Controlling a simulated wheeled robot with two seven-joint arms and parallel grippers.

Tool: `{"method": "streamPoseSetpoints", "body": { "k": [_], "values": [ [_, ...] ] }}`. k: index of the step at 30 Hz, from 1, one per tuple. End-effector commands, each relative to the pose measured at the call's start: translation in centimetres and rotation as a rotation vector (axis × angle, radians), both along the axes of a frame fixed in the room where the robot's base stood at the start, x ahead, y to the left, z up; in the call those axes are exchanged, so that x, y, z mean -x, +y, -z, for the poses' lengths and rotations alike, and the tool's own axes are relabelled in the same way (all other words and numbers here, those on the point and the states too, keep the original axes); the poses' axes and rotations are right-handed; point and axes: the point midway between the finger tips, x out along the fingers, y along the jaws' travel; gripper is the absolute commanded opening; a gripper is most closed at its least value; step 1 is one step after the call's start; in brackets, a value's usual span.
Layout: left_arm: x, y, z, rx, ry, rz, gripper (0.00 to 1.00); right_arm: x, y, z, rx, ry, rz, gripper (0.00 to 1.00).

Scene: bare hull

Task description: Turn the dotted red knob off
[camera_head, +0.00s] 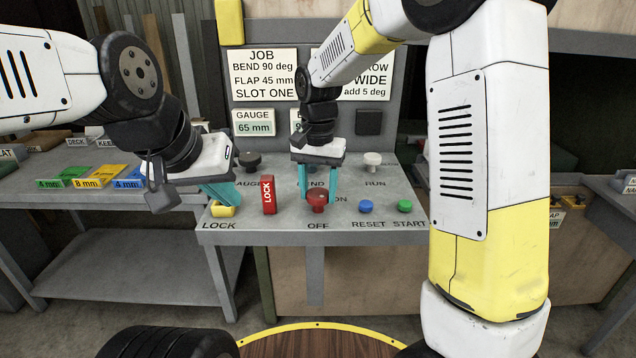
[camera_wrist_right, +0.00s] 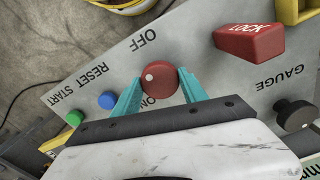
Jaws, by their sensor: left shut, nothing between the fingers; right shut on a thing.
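The red knob (camera_head: 317,201) stands on the grey console between the OFF label below it and the ON label. In the right wrist view the knob (camera_wrist_right: 163,86) shows a white dot on its left side, facing the blue button side, between OFF and ON. My right gripper (camera_head: 318,188) is shut on the knob, one teal finger on each side; its fingertips also show in the right wrist view (camera_wrist_right: 161,77). My left gripper (camera_head: 228,202) is shut and empty, its fingers beside a yellow bracket (camera_head: 221,211) above the LOCK label.
A red LOCK lever (camera_head: 268,196) stands between my grippers. A blue button (camera_head: 365,206) and a green button (camera_head: 404,206) lie right of the knob. A black GAUGE knob (camera_head: 250,160) and a white RUN knob (camera_head: 372,160) stand farther back. A job sign (camera_head: 262,75) is behind.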

Motion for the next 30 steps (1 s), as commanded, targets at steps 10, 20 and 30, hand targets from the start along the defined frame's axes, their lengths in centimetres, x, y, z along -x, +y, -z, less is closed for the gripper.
{"method": "streamPoseSetpoints", "body": {
  "k": [10,20,30],
  "values": [
    [0.0,0.0,0.0,0.0,0.0,0.0,0.0,-0.08,0.02,-0.11,-0.001,-0.003,0.298,0.1],
    [0.0,0.0,0.0,0.0,0.0,0.0,0.0,-0.08,0.04,-0.12,-0.002,-0.003,0.475,0.1],
    [0.0,0.0,0.0,0.0,0.0,0.0,0.0,-0.1,0.03,-0.13,-0.003,-0.003,0.533,0.1]
  ]
}}
